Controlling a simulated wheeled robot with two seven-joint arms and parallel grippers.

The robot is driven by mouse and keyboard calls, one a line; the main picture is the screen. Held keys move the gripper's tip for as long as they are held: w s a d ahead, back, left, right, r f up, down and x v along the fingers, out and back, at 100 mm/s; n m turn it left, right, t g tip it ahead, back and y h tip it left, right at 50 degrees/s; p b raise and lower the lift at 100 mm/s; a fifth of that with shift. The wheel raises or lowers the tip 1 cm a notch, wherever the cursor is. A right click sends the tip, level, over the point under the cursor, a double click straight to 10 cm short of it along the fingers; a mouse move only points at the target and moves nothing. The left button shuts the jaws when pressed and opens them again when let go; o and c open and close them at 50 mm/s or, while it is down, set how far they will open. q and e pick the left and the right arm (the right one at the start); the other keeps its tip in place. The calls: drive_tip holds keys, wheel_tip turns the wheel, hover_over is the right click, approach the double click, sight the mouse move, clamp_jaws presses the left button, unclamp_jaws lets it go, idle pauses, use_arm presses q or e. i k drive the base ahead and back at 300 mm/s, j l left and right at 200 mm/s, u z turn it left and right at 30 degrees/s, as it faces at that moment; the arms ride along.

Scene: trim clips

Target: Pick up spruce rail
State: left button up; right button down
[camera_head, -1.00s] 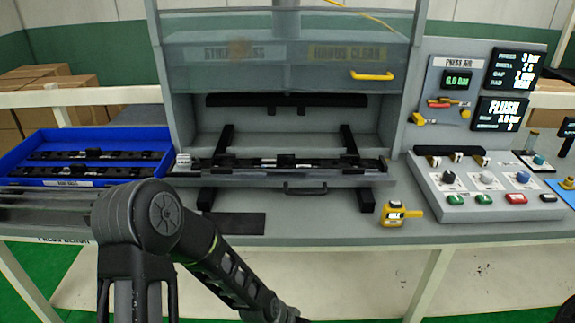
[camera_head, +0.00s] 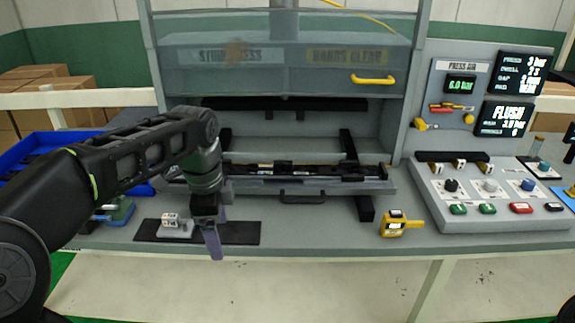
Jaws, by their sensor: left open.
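A long black rail (camera_head: 335,171) with small light marks lies across the press bed. I see no writing that names it as the spruce rail. The blue tray (camera_head: 40,143) at the left holds dark rail parts, mostly hidden behind my left arm. My left gripper (camera_head: 212,238) points down over the black mat (camera_head: 240,232), in front of the press bed and left of its middle. Its jaws are open, with nothing seen between them. A small grey block (camera_head: 174,227) with a white top sits on the mat just left of the gripper. My right gripper is not in view.
The press's clear guard with a yellow handle (camera_head: 372,79) is raised above the bed. The bench front between mat and yellow device is clear.

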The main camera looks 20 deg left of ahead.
sight(279, 169)
drive_tip(key=i, duration=1.35)
